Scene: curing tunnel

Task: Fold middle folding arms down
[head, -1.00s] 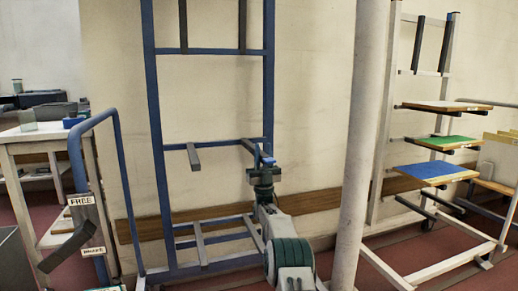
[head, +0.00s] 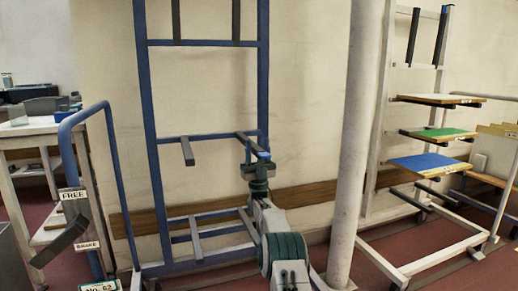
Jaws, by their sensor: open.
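A blue rack (head: 200,43) stands against the wall, with dark folding arms on its crossbars. The middle left arm (head: 187,152) sticks out towards me from the middle crossbar. The middle right arm (head: 243,140) also sticks out, its front end close to my gripper (head: 260,158). My gripper is open and points up, just below and in front of that end; I cannot tell whether they touch. The upper arms (head: 176,20) stand upright along the rack. A lower left arm (head: 196,240) sticks out from the bottom part; the lower right one is partly behind my arm.
A white pole (head: 355,150) stands close on the right. Beyond it is a pale rack (head: 375,130) with coloured boards (head: 425,163). On the left are a blue handle frame (head: 66,150) with FREE and BRAKE labels and a white table (head: 30,130).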

